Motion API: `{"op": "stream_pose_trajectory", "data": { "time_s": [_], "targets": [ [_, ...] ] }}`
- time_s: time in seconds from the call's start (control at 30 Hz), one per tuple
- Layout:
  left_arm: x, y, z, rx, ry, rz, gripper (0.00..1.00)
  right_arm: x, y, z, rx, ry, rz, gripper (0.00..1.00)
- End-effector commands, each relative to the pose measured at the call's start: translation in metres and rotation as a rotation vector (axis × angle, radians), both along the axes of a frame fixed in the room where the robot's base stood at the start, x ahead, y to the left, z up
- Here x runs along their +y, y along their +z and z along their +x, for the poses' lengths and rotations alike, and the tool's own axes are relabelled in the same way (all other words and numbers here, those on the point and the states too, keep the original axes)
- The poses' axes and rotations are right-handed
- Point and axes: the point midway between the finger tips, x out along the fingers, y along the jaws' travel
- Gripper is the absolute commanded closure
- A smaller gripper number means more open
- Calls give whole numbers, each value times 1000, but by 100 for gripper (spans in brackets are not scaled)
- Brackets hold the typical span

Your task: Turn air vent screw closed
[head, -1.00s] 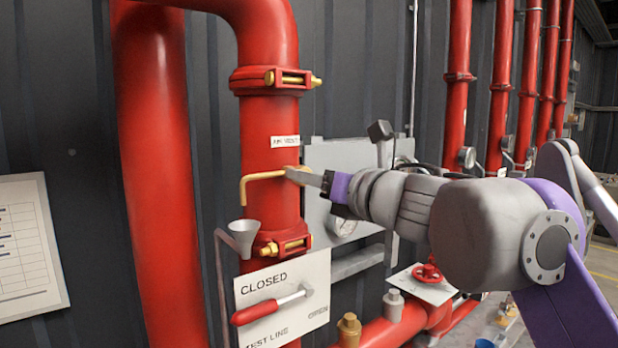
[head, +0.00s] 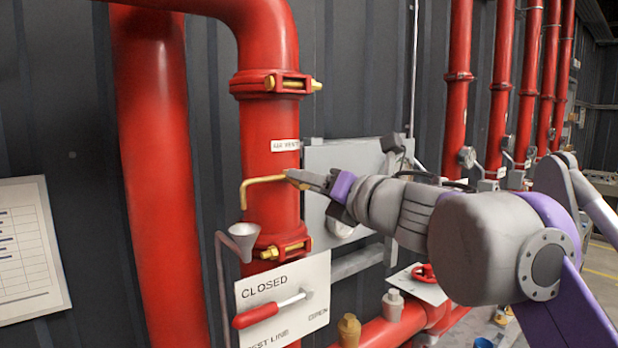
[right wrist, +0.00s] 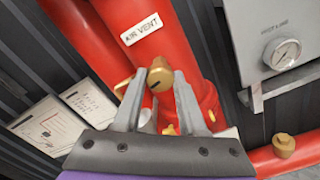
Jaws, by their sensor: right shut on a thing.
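The air vent screw (right wrist: 160,75) is a brass knob on the red vertical pipe (head: 268,120), below a white "AIR VENT" label (head: 285,145). A bent brass tube (head: 258,181) runs left from it and turns down above a grey funnel (head: 244,237). My right gripper (head: 292,176) reaches in from the right and is shut on the screw. In the right wrist view, its two fingers (right wrist: 157,90) stand on either side of the knob, which has a dark slot mark on its face. In the head view the fingers hide most of the screw. My left gripper is out of view.
A "CLOSED" test line sign (head: 285,285) with a red-handled lever (head: 256,314) is below. A small red handwheel (head: 424,273) sits lower right.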

Motion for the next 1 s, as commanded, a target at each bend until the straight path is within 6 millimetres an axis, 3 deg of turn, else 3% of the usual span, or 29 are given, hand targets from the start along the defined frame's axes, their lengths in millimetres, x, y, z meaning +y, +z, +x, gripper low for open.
{"op": "stream_pose_trajectory", "data": {
  "time_s": [0.4,1.0],
  "targets": [
    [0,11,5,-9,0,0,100,0,0,0,233,0,320,100],
    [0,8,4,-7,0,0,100,0,-1,0,569,-1,782,100]
  ]
}}
